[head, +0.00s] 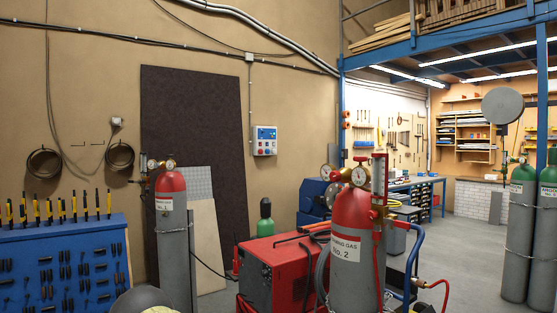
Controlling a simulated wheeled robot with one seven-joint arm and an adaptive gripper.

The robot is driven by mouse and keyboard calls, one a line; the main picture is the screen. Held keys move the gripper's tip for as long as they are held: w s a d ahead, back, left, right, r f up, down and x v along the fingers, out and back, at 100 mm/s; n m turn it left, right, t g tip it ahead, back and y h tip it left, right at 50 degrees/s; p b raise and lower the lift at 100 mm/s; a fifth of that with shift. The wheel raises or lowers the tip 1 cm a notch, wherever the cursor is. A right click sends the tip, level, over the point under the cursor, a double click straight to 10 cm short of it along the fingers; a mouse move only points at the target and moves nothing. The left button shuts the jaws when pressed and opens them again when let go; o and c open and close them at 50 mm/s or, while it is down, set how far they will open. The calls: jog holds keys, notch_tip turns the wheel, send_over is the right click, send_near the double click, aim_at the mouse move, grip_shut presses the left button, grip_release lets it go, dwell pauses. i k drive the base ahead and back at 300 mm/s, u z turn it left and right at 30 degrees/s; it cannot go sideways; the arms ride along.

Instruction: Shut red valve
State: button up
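A grey gas cylinder with a red top (352,215), labelled "NO. 2", stands upright near the middle right, close to me. A small red valve handle (361,159) sits at its very top, above brass fittings and round pressure gauges (358,176). I cannot tell from this view whether the valve is open or shut. A second red-topped cylinder (171,205) stands further left with its own gauges. My gripper is not in view, and nothing seen is touching the valve.
A red welding machine (272,272) stands left of cylinder No. 2. A blue tool rack (62,262) is at the left. Green-topped cylinders (521,230) stand at the right. Grey floor (468,270) is free between No. 2 and these. A blue-framed mezzanine is behind.

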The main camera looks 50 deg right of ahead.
aim_at(360, 159)
jog(key=u, duration=1.15)
jog(key=k, duration=1.45)
jog(key=z, duration=1.35)
